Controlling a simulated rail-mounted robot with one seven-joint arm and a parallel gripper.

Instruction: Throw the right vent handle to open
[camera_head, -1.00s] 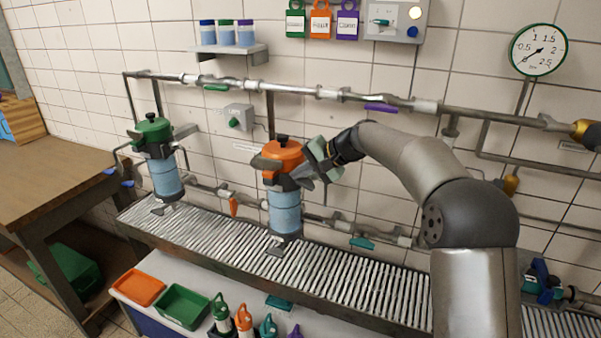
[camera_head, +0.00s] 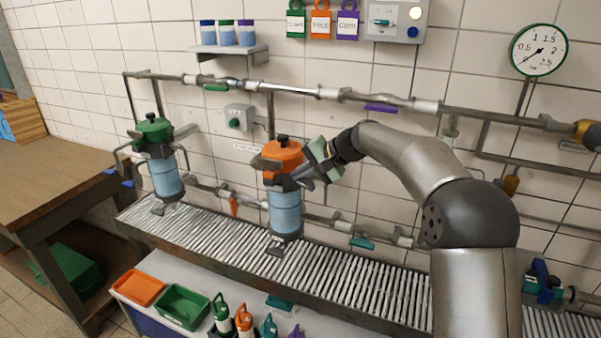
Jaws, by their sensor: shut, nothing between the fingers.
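The right filter housing (camera_head: 284,213) has an orange lid (camera_head: 282,151) and a blue clear body, and stands upright over the grated channel. My gripper (camera_head: 300,175) is shut and empty at the lid's right side. Its fingertips overlap the housing's grey collar in the head view; I cannot tell whether they touch it. A purple handle (camera_head: 381,108) lies along the upper pipe to the right, and a green handle (camera_head: 216,88) lies along it to the left. I cannot tell which part is the right vent handle; the gripper may hide it.
A green-lidded housing (camera_head: 166,178) stands to the left. The upper pipe (camera_head: 317,92) runs along the wall behind my gripper. A teal handle (camera_head: 362,243) and an orange handle (camera_head: 233,207) sit on the lower pipe. A pressure gauge (camera_head: 538,49) hangs at upper right.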

